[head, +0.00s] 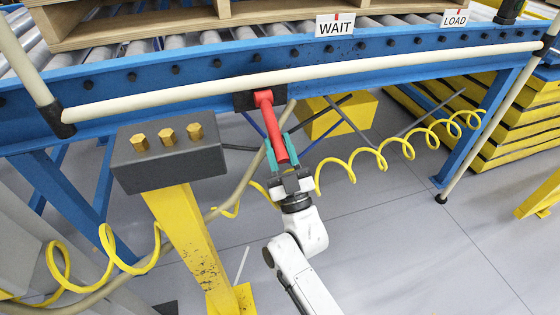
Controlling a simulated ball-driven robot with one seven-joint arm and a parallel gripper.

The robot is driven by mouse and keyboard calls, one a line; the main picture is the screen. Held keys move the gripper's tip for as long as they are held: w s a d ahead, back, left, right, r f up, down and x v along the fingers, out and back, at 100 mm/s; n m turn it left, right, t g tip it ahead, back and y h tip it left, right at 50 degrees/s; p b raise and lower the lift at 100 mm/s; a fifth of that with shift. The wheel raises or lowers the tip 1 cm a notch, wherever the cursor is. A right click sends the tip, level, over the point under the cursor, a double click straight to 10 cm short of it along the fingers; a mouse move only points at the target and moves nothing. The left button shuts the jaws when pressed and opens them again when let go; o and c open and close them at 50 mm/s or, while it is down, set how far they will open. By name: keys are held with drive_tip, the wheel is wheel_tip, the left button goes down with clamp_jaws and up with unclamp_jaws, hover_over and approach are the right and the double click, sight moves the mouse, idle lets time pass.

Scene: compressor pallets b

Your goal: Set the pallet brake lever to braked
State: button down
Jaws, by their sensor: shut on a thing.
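The red brake lever (266,104) hangs from a dark mount (242,101) on the blue conveyor rail, below the cream bar. It points downward and slightly to the right in the head view. My gripper (277,154) has its teal fingers on either side of the lever's lower end and is shut on it. My white arm reaches up to it from below. The fingers hide part of the lever's lower sides. No braked or free marking can be read near the lever.
A grey box with brass hex knobs (168,160) stands on a yellow post (190,235) left of the lever. A coiled yellow hose (375,160) passes behind my gripper. A cream guard bar (200,95) crosses above. WAIT (335,25) and LOAD (455,18) signs sit on the rail.

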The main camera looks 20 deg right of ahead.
drive_tip(key=shift+w+f+t+y+b, duration=0.3)
drive_tip(key=shift+f+b, duration=0.4)
drive_tip(key=shift+b, duration=0.9)
drive_tip(key=c, duration=0.8)
unclamp_jaws()
drive_tip(key=shift+r, duration=0.1)
drive_tip(key=shift+c, duration=0.2)
drive_tip(key=shift+s, duration=0.1)
drive_tip(key=p+v, duration=0.1)
drive_tip(key=v, duration=0.9)
drive_tip(key=shift+s+f, duration=0.15)
drive_tip(key=shift+f, duration=0.25)
